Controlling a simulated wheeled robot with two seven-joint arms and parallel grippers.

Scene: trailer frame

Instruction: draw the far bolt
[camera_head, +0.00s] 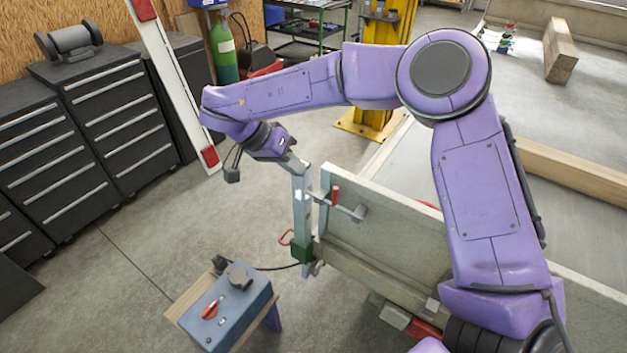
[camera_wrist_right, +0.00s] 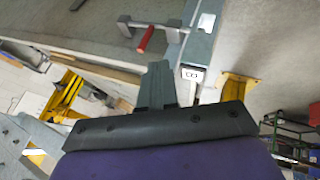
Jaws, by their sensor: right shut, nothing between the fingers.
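A bolt (camera_head: 350,211) with a red handle (camera_head: 335,195) sits at the upper left corner of the grey trailer board (camera_head: 385,225), beside the grey upright post (camera_head: 302,215). The handle stands upright in the head view. The red handle also shows in the wrist view (camera_wrist_right: 146,40), near the post (camera_wrist_right: 198,45). My right gripper (camera_head: 299,167) is at the post's top, left of and above the bolt. In the wrist view its fingers (camera_wrist_right: 157,80) are shut and empty, apart from the red handle. My left gripper is not in view.
A blue control box (camera_head: 230,310) on a small stand is below the post, with a cable running near it. Black drawer cabinets (camera_head: 110,110) stand left. Bare floor lies between.

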